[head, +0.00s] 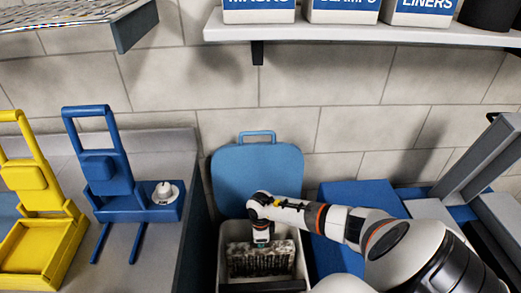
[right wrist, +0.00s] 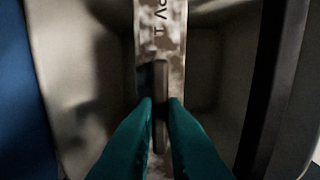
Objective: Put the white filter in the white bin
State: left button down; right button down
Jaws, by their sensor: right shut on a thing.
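The white bin (head: 301,265) stands on the floor with its blue lid (head: 255,178) swung up behind it. The filter (head: 260,262), pale with dark grime blotches, is inside the bin's opening. My right gripper (head: 261,242) points down into the bin above the filter. In the right wrist view, its teal fingers (right wrist: 160,108) are shut on a dark grip on the edge of the filter (right wrist: 147,42), which has letters on it. The bin walls (right wrist: 62,60) lie around it. I cannot tell whether the filter touches the bin floor. My left gripper is not in view.
A blue bin (head: 350,195) stands right of the white one, partly behind my right arm. At the left, a counter (head: 150,150) holds a blue stand (head: 128,203) with a white knob and a yellow stand (head: 40,245). A shelf (head: 350,36) with labelled boxes hangs above.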

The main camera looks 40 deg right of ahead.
aim_at(260, 252)
jog(key=shift+f+b, duration=3.5)
jog(key=shift+f, duration=0.5)
jog(key=c, duration=1.4)
grip_release()
notch_tip(260, 252, up, 12)
jog(key=shift+f+p, duration=0.1)
jog(key=shift+p, duration=0.4)
notch_tip(260, 252, up, 5)
jog(key=p, duration=0.3)
jog(key=shift+s, duration=0.1)
